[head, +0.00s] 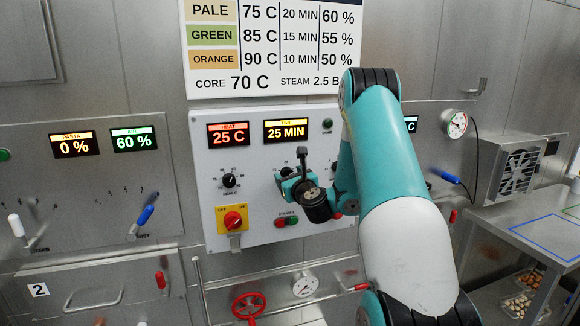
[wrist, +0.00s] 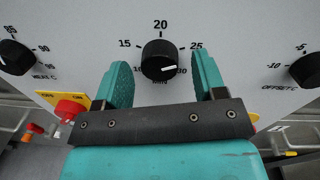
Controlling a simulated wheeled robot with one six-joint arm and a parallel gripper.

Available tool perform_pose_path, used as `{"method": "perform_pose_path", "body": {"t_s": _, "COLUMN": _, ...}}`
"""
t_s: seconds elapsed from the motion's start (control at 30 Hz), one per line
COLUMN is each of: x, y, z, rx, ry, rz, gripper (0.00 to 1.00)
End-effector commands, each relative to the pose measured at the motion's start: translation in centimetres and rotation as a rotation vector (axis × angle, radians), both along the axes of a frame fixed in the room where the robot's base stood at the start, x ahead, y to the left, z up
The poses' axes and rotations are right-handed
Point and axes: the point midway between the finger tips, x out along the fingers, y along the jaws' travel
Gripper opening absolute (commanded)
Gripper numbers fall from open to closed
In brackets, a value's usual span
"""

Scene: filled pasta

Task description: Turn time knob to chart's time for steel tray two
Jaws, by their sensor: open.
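The black time knob (wrist: 160,57) sits between the two teal fingers of my gripper (wrist: 162,66) in the wrist view. The fingers are open, one on each side, with gaps to the knob. Its white pointer mark faces right, slightly downward, on the 25 to 30 side of the scale. The time display (head: 286,130) reads 25 MIN. The wall chart (head: 272,45) lists pale 75 C, 20 MIN, 60 %; green 85 C, 15 MIN, 55 %; orange 90 C, 10 MIN, 50 %. In the head view my gripper (head: 288,178) covers most of the knob. I cannot identify steel tray two.
The heat knob (head: 228,180) is left of my gripper, below a display (head: 228,134) reading 25 C. A red switch on yellow (head: 233,220) sits below it. The offset knob (wrist: 307,69) is at right. A door marked 2 (head: 38,290) is at lower left.

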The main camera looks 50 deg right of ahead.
Motion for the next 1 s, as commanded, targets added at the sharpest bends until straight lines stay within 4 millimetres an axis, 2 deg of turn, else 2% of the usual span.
{"method": "perform_pose_path", "body": {"t_s": 0.37, "x": 0.42, "y": -0.24, "z": -0.1, "rx": 0.0, "ry": 0.0, "rz": 0.0, "gripper": 0.64}}
{"method": "perform_pose_path", "body": {"t_s": 0.4, "x": 0.4, "y": -0.24, "z": -0.1, "rx": 0.0, "ry": 0.0, "rz": 0.0, "gripper": 0.62}}
{"method": "perform_pose_path", "body": {"t_s": 0.6, "x": 0.4, "y": -0.23, "z": -0.08, "rx": 0.0, "ry": 0.0, "rz": 0.0, "gripper": 0.16}}
{"method": "perform_pose_path", "body": {"t_s": 1.0, "x": 0.38, "y": -0.23, "z": -0.06, "rx": -0.05, "ry": 0.031, "rz": -0.001, "gripper": 0.15}}
